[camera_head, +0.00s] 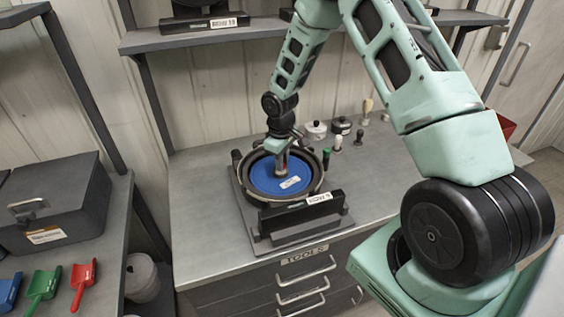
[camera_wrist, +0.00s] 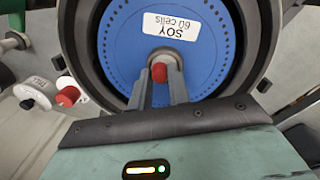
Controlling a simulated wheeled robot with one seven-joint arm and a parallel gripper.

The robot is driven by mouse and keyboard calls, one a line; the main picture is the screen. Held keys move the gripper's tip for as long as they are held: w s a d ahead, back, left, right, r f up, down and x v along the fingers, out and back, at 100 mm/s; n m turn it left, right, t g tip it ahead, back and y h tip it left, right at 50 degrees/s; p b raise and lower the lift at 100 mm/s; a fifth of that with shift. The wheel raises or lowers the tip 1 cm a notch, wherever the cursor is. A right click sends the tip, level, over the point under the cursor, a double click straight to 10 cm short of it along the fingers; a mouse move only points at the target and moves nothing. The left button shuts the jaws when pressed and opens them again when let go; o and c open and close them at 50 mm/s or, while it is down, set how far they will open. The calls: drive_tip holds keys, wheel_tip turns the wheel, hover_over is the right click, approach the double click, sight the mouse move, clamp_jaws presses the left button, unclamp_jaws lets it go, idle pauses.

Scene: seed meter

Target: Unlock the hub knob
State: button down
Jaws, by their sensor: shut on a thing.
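The seed meter (camera_head: 318,187) stands on the grey workbench, a round dark housing with a blue disc (camera_head: 258,181) inside. In the wrist view the blue disc (camera_wrist: 205,75) bears a white label reading "SOY 60 cells". The red hub knob (camera_wrist: 159,72) is at the disc's centre. My gripper (camera_wrist: 161,85) reaches down to the hub, its two grey fingers on either side of the knob and shut on it. In the head view my gripper (camera_head: 282,160) stands over the disc's middle, and the knob is mostly hidden there.
Small knobs and handles, one a white-topped pot (camera_head: 316,129), stand behind the meter. A black bar (camera_head: 300,212) with a label lies along its front. A grey toolbox (camera_head: 55,205) and green (camera_head: 43,284) and red (camera_head: 83,282) scoops are on the left bench. A shelf (camera_head: 165,40) runs above.

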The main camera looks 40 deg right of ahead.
drive_tip(key=n, duration=0.4)
drive_tip(key=shift+r, duration=0.1)
drive_tip(key=shift+n+p, duration=0.35)
drive_tip(key=shift+n, duration=1.75)
drive_tip(key=c, duration=1.3)
unclamp_jaws()
drive_tip(key=r+b, duration=0.1)
drive_tip(key=r, duration=0.4)
drive_tip(key=r+b, duration=0.1)
drive_tip(key=r, duration=0.5)
drive_tip(key=s+r+b, duration=0.1)
drive_tip(key=r, duration=0.5)
drive_tip(key=shift+a+r, duration=0.15)
